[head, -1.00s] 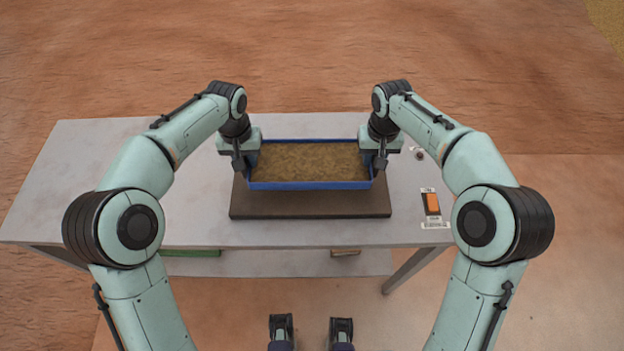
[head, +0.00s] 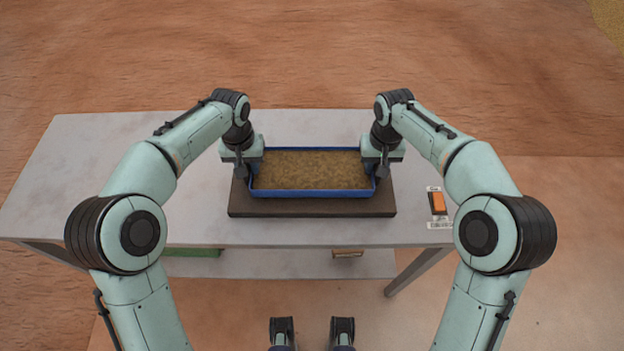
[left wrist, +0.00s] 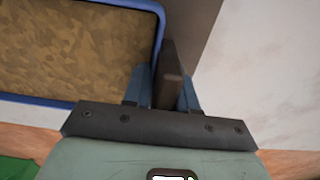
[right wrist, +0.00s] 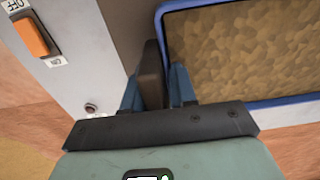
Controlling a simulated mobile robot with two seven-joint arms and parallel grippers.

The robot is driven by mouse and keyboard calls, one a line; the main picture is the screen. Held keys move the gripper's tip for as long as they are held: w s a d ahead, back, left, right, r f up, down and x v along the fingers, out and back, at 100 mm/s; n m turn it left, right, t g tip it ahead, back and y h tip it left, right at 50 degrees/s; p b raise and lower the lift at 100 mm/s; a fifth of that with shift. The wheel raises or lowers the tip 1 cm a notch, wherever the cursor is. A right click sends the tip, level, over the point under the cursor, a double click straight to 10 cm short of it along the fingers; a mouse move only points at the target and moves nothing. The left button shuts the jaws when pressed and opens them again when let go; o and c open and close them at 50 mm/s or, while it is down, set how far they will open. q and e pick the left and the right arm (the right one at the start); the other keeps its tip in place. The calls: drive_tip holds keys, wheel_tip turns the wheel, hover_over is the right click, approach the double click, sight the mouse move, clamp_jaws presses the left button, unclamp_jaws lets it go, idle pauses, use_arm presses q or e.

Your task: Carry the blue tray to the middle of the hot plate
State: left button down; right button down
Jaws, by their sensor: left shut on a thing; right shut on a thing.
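The blue tray (head: 312,194), filled with a brown grainy material, is over the dark hot plate (head: 312,208). It looks level and roughly centred left to right; a strip of plate shows in front. The plate's back edge is hidden, and I cannot tell whether the tray touches the plate. My left gripper (head: 241,166) is shut on the tray's left dark handle (left wrist: 171,75). My right gripper (head: 384,166) is shut on the right dark handle (right wrist: 150,75). The tray's blue rim also shows in the left wrist view (left wrist: 158,40) and right wrist view (right wrist: 164,45).
The grey table (head: 130,190) is clear left of the plate. An orange switch (head: 438,202) is right of the plate; its OFF label reads in the right wrist view (right wrist: 30,37). A green piece (head: 190,252) and a brown piece (head: 347,253) lie below the tabletop.

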use_arm(q)
drive_tip(key=shift+f+b, duration=0.45)
drive_tip(key=shift+f, duration=0.2)
use_arm(e)
drive_tip(key=shift+f, duration=0.65)
use_arm(q)
drive_tip(key=c, duration=1.2)
unclamp_jaws()
drive_tip(key=shift+s+f, duration=0.1)
use_arm(e)
drive_tip(key=c, duration=1.2)
unclamp_jaws()
drive_tip(key=shift+s+f, duration=0.1)
use_arm(q)
drive_tip(key=o, duration=0.3)
use_arm(e)
drive_tip(key=o, duration=0.3)
use_arm(q)
wheel_tip(320, 180, up, 12)
use_arm(e)
wheel_tip(320, 180, up, 12)
drive_tip(key=shift+r, duration=0.1)
